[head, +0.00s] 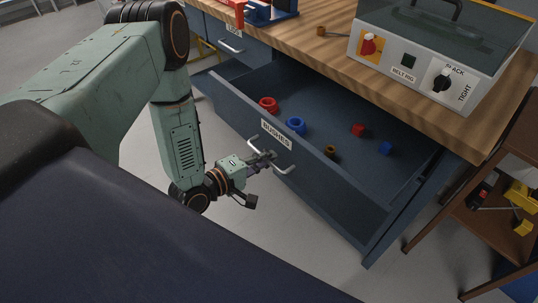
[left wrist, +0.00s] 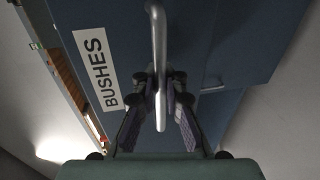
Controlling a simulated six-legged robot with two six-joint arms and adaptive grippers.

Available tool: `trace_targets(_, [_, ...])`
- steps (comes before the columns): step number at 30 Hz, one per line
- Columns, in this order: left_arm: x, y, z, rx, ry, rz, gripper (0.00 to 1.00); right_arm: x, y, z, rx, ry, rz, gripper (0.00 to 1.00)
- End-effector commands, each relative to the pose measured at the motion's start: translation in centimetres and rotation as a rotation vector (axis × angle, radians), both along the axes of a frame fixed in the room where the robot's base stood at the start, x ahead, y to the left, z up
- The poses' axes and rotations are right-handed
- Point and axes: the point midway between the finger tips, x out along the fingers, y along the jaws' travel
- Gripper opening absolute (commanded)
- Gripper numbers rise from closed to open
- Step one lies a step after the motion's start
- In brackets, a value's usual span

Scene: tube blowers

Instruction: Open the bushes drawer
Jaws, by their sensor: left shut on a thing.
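The bushes drawer (head: 330,185) is a dark blue drawer under the wooden bench top, standing pulled out with its inside in view. Its front carries a white BUSHES label (head: 276,135), which also shows in the left wrist view (left wrist: 95,68). The metal bar handle (head: 284,170) is on the drawer front; it runs between my fingers in the left wrist view (left wrist: 157,40). My left gripper (head: 268,158) is shut on the handle. Inside lie a red ring (head: 268,104), a blue ring (head: 296,125) and a few smaller bushes. My right gripper is not in view.
The wooden bench top (head: 325,50) carries a belt rig box (head: 430,60) with knobs, and a red and blue device (head: 262,12). A closed drawer with a handle (head: 232,46) is at the left. A brown shelf (head: 490,215) stands at the right. Grey floor is clear before the drawer.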

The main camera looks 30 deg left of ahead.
Motion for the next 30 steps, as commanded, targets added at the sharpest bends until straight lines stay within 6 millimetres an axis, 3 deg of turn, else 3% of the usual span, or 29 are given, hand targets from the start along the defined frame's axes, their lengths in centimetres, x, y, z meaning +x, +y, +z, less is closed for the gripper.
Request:
trace_targets(4, [0.1, 0.0, 0.2, -0.001, -0.006, 0.001, 0.00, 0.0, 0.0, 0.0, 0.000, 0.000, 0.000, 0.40])
trace_targets(5, [0.2, 0.0, 0.2, -0.001, -0.006, 0.001, 0.10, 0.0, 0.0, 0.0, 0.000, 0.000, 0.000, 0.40])
trace_targets(13, [0.1, 0.0, 0.1, 0.000, -0.003, 0.001, 0.33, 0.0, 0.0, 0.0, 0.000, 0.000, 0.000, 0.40])
trace_targets(23, [-0.2, 0.1, 0.1, 0.000, 0.000, 0.001, 0.33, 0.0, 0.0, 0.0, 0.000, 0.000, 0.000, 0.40])
trace_targets(30, [-2.9, 1.2, 0.7, -0.003, 0.000, 0.008, 0.33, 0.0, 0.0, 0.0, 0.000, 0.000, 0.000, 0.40])
